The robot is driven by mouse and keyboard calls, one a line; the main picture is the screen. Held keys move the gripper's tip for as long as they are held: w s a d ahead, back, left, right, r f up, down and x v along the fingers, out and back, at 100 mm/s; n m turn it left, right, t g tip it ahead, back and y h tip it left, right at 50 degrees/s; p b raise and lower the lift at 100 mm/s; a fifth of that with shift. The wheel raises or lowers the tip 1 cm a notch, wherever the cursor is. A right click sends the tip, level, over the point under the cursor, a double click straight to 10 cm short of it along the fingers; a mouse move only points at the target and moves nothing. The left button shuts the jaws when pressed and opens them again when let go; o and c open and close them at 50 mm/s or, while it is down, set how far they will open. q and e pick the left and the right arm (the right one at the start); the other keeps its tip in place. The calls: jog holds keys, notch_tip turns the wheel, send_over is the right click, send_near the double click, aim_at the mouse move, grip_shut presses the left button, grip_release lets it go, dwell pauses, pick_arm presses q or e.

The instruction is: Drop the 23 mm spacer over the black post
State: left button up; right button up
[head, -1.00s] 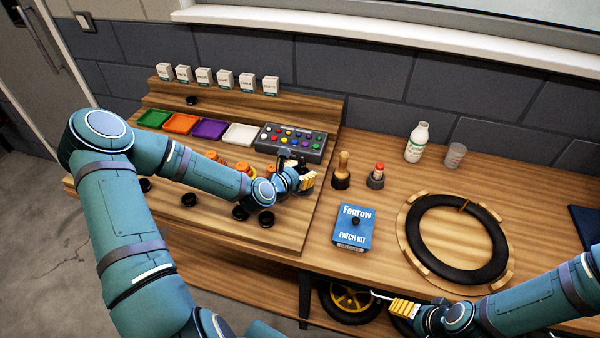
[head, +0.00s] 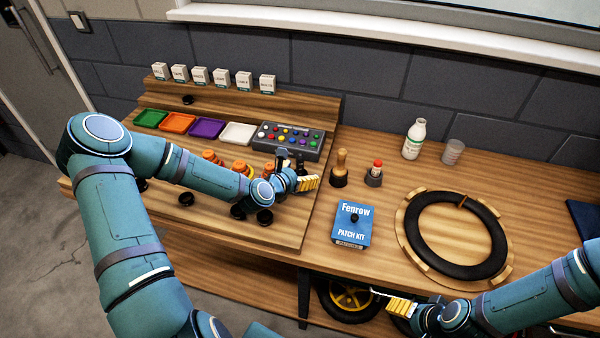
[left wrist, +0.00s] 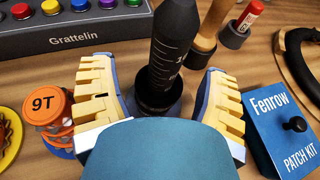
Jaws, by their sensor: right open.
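The black post (left wrist: 176,45) stands upright with a tapered tip and white scale marks. It also shows in the head view (head: 300,162), partly behind my left gripper (head: 306,184). In the left wrist view my left gripper (left wrist: 162,100) is open, its yellow fingers on either side of the post with gaps to it. A dark ring-shaped piece (left wrist: 158,97) is around the lower post between the fingers; I cannot tell for certain that it is the 23 mm spacer. My right gripper (head: 400,307) is at the bench's front edge, open and empty.
An orange stack marked 9T (left wrist: 45,105) stands left of my left gripper. The blue patch kit box (head: 352,224) is to the right. A grey button box (head: 291,140) is behind. Several black round pieces lie along the board's front. A tyre (head: 457,235) lies at right.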

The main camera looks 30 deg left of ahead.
pick_arm(q)
jog(key=shift+s, duration=0.1)
jog(key=v, duration=1.2)
jog(key=shift+f, duration=0.1)
dwell(0.5)
